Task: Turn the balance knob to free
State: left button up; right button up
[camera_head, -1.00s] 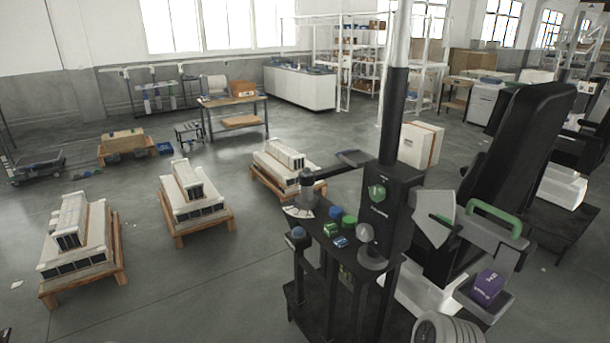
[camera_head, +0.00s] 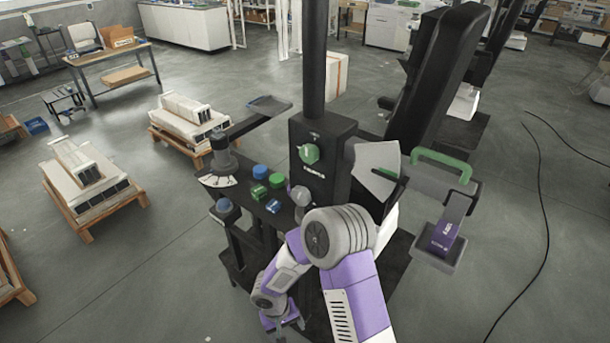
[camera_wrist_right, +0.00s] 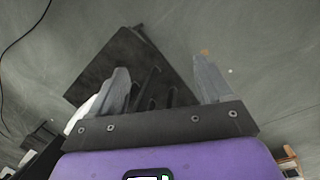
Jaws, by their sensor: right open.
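A green round knob (camera_head: 309,153) is on the front of the black column box (camera_head: 325,178), with a pale label below it that is too small to read. I cannot confirm from its label that it is the balance knob. My right gripper (camera_head: 286,322) is low at the bottom of the head view, below and in front of the control panel, well apart from the knob. In the right wrist view its two grey fingers (camera_wrist_right: 163,88) are spread and empty, with a dark slotted plate (camera_wrist_right: 125,68) beyond them. My left gripper is not in view.
The panel (camera_head: 240,192) carries blue and green buttons, a grey ball-topped lever (camera_head: 300,196) and a handle over a white dial (camera_head: 218,181).

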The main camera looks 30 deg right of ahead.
jog(key=w+d+r+m+t+h, duration=0.25)
jog(key=w+d+r+h, duration=0.35)
jog(key=w+r, duration=0.45)
jog(key=m+t+h, duration=0.6)
jog(key=m+h, duration=0.3)
send_near(307, 154)
jog(key=x, duration=0.2)
jog(key=shift+m, duration=0.25)
jog(key=p+x, duration=0.2)
jog(key=x, duration=0.4)
jog(key=shift+w, duration=0.1)
jog(key=shift+x, duration=0.8)
